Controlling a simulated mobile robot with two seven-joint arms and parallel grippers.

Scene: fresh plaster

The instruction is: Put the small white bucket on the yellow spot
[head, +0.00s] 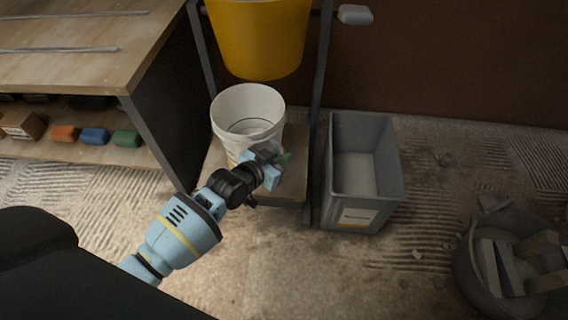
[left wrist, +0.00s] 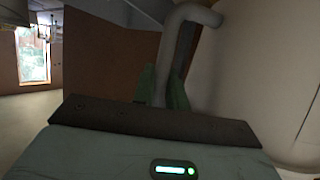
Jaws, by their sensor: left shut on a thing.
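The small white bucket (head: 248,104) stands upright, open top up, over the low wooden platform of a stand. My left gripper (head: 279,161) is at its front right side. In the left wrist view my left gripper (left wrist: 162,88) is shut on a bent grey handle (left wrist: 172,50), with the pale bucket wall (left wrist: 255,65) close on the right. The bucket's base is partly hidden by my gripper.
A large yellow bucket (head: 260,40) hangs in the stand just above. A grey bin (head: 362,185) stands right of the platform (head: 290,190). A dark tub (head: 475,275) of offcuts is at lower right. A workbench (head: 75,75) is at left.

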